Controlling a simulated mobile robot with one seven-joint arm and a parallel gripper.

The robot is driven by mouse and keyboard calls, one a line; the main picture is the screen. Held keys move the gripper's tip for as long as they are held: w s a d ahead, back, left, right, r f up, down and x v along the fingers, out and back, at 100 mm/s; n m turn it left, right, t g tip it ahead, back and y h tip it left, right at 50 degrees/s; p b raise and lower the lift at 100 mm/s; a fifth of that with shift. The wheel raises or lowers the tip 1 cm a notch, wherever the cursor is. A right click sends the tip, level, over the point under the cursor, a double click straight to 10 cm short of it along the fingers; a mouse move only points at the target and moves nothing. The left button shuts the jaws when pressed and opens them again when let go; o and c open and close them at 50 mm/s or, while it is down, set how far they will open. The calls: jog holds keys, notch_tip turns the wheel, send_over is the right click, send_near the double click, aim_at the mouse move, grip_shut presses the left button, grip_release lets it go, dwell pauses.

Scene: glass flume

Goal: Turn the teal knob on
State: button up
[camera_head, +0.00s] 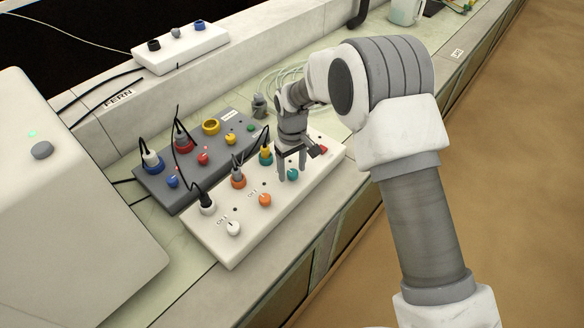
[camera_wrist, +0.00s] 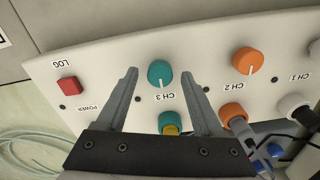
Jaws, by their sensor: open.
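The teal knob (camera_head: 292,175) is on the white panel box, and in the wrist view the teal knob (camera_wrist: 160,72) sits above the label CH 3 with a short white pointer mark at its lower edge. My gripper (camera_head: 290,172) is over the right part of the panel, its fingers pointing down at the teal knob. In the wrist view my gripper (camera_wrist: 159,74) is open, one finger on each side of the knob, with gaps showing. Whether the fingertips reach down to the knob's height is hard to tell.
The white panel (camera_head: 225,255) also carries an orange knob (camera_head: 265,200), a white knob (camera_head: 233,228), a red LOG button (camera_wrist: 68,84) and a teal-ringed socket with a yellow plug (camera_wrist: 170,124). A grey panel (camera_head: 152,188) with cables stands behind. Bare bench lies in front.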

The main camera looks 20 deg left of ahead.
grip_shut()
dwell(0.4)
jog(key=shift+m, duration=0.4)
jog(key=m+b, duration=0.1)
jog(key=m, duration=0.2)
jog(key=shift+w+m, duration=0.1)
jog(key=shift+m, duration=0.3)
jog(key=m+b, duration=0.1)
jog(key=m, duration=0.8)
jog(key=shift+d, duration=0.1)
jog(key=m, duration=0.4)
jog(key=shift+m, duration=0.3)
